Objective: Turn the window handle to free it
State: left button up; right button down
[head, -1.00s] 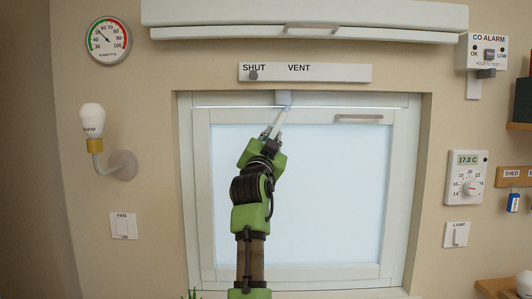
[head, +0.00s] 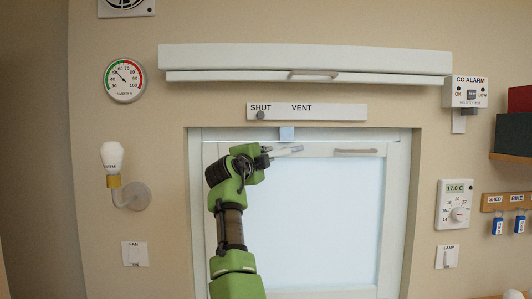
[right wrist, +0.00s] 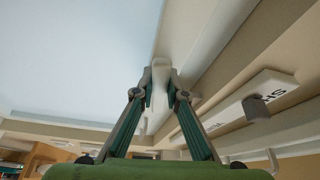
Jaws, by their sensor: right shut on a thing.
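The white window handle (head: 290,149) lies nearly level at the top of the pale window sash (head: 310,215). It is just below a small grey-white block (head: 287,133) on the frame. My right gripper (head: 268,152) comes from the lower left and is at the handle's left end. In the right wrist view the two fingers (right wrist: 157,95) are shut on the white handle (right wrist: 160,72), one on each side. The finger contact is small and partly hidden in the head view. My left gripper is not in view.
A SHUT/VENT strip (head: 330,112) with a grey knob (head: 261,115) is close above the handle. A grey bar pull (head: 356,152) is on the sash to the right. A white ledge with a handle (head: 310,76) juts out above. A lamp (head: 113,160) projects from the left wall.

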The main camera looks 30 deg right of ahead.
jog(key=shift+a+r+m+y+p, duration=0.1)
jog(key=shift+r+m+y+p, duration=0.2)
jog(key=shift+r+m+p, duration=0.5)
jog(key=shift+f, duration=0.1)
jog(key=c, duration=2)
grip_release()
jog(key=shift+f, duration=0.1)
